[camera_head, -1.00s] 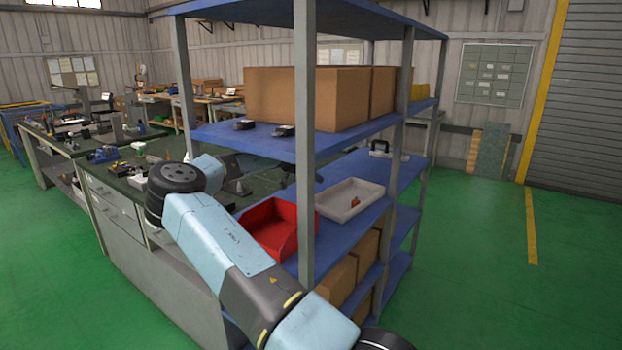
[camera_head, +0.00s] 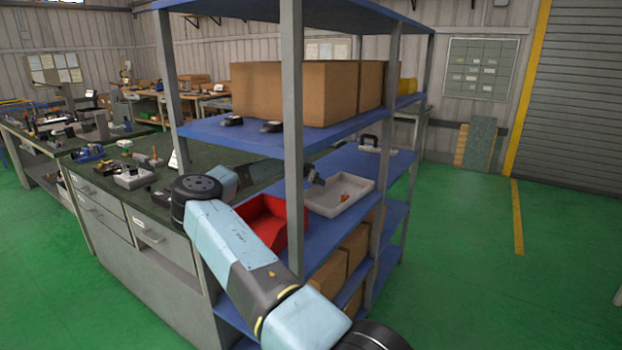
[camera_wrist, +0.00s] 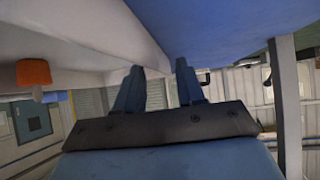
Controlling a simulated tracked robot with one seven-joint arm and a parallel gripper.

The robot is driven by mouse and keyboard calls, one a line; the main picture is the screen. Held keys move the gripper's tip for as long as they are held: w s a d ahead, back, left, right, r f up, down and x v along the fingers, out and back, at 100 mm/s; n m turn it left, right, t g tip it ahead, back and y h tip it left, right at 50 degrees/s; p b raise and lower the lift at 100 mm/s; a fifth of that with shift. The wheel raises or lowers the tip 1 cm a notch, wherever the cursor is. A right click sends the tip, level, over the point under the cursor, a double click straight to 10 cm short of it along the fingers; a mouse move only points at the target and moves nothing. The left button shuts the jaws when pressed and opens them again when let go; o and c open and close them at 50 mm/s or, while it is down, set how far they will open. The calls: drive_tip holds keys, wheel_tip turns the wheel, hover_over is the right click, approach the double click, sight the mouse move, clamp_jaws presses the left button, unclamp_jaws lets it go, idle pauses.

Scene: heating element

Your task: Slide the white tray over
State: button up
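The white tray (camera_head: 326,201) lies on the middle blue shelf in the head view, just right of the red bin. A small orange object (camera_head: 345,198) is inside it. My gripper (camera_head: 319,174) is at the tray's far left corner, partly hidden behind the shelf post. In the wrist view, the tray (camera_wrist: 140,28) fills the upper left, with the orange object (camera_wrist: 33,73) at the left. My gripper's two fingers (camera_wrist: 158,65) are apart, with the tray's wall running between their tips. I cannot tell whether they touch it.
The red bin (camera_head: 264,212) stands left of the tray. A grey shelf post (camera_head: 292,130) rises in front of my arm. Cardboard boxes (camera_head: 300,92) fill the shelf above. A grey-handled case (camera_head: 376,146) lies farther back. The blue shelf between tray and case has free room.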

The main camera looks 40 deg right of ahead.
sight(321, 190)
drive_tip(key=shift+x, duration=1.8)
clamp_jaws()
